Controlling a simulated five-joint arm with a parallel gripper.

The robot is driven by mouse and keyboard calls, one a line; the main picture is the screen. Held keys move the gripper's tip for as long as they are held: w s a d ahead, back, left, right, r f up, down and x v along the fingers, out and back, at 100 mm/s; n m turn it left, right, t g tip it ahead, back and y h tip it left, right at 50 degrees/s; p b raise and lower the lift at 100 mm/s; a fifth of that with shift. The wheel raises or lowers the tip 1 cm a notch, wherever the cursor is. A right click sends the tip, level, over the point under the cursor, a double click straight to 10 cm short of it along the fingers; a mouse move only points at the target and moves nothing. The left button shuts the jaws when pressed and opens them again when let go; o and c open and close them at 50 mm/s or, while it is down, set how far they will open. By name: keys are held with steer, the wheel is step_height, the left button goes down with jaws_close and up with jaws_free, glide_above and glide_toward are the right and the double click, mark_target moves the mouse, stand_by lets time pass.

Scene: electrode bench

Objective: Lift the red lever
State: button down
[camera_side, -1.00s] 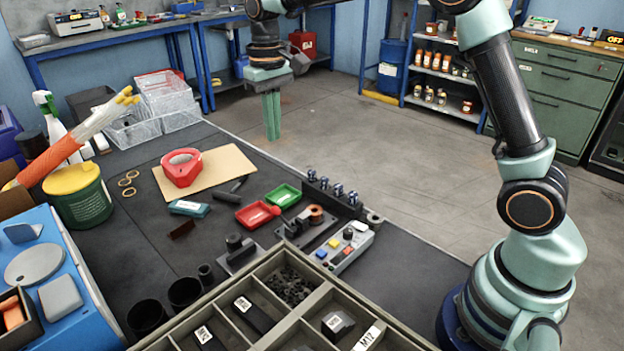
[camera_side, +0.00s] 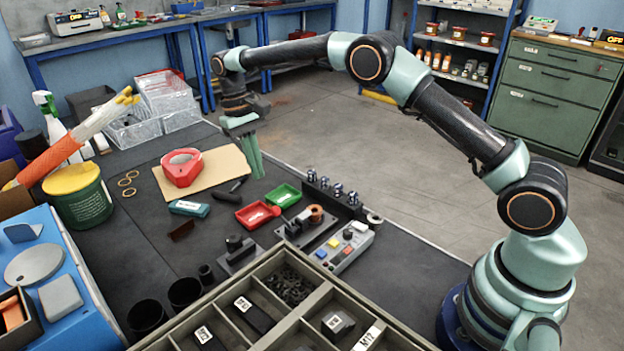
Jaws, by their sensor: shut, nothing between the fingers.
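I cannot clearly make out a lever in this view. A thick red ring-shaped piece (camera_side: 182,168) with a rounded triangular outline lies on a tan board (camera_side: 226,160) on the dark bench. A red tray or scoop (camera_side: 258,214) with a rounded end lies nearer the camera, beside a green tray (camera_side: 284,196). My gripper (camera_side: 257,174) points down with its long green fingers shut and empty. Its fingers appear at the right edge of the tan board, to the right of the red ring-shaped piece and apart from it.
A small black tool (camera_side: 232,191) lies just below the gripper in the picture. A grey button box (camera_side: 345,247) and a compartment tray (camera_side: 222,321) stand nearer the camera. A green can (camera_side: 82,197) stands left. Bare bench (camera_side: 135,252) lies between.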

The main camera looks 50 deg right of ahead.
mark_target(284, 220)
steer(key=shift+f, duration=0.1)
steer(key=x, duration=1)
steer(key=shift+d, duration=0.35)
